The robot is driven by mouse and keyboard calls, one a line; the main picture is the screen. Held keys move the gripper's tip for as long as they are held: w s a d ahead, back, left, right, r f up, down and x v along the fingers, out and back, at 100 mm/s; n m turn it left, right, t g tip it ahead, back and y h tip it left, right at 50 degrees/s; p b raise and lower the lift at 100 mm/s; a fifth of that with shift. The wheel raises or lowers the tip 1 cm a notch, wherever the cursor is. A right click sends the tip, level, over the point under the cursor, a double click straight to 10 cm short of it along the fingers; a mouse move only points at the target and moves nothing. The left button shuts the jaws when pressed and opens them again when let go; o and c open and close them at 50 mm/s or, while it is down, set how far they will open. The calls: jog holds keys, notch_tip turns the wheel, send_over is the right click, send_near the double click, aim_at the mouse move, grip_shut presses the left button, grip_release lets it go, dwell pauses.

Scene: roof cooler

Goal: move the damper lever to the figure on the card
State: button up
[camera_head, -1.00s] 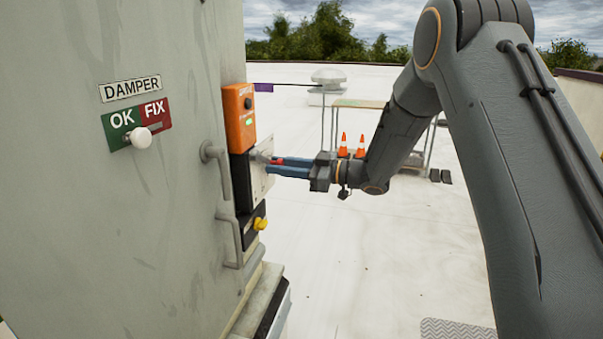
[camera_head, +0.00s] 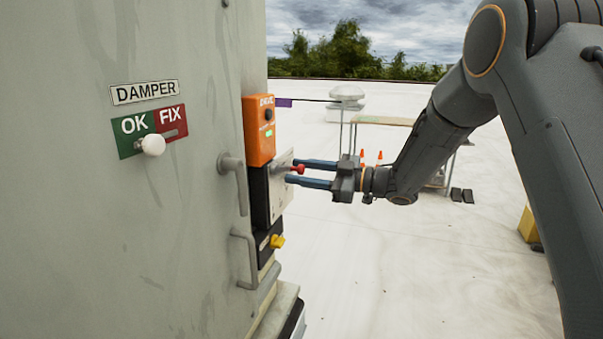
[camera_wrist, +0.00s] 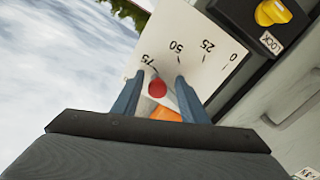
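The damper plate (camera_head: 274,195) is on the side of the grey cabinet. In the wrist view the pale plate (camera_wrist: 190,35) shows 0, 25, 50 and 75 upside down. The lever's red knob (camera_head: 299,169) sticks out from the plate. In the wrist view the red knob (camera_wrist: 157,88) is nearest the 75, with a thin dark line running towards that figure. My gripper (camera_head: 296,172) has its blue fingers on either side of the knob, with gaps visible in the wrist view (camera_wrist: 159,76). A white label (camera_wrist: 307,173) is cut off at the corner, its figure unclear.
An orange box (camera_head: 259,130) sits above the plate and a yellow knob (camera_head: 277,241) below it. Grey handles (camera_head: 240,185) project from the cabinet beside the plate. A DAMPER OK/FIX sign (camera_head: 144,93) with a white slider knob (camera_head: 153,145) is left.

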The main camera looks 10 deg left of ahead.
jog(key=d+b, duration=0.2)
jog(key=d, duration=0.5)
jog(key=shift+s+d+b, duration=0.3)
jog(key=shift+s+d, duration=0.1)
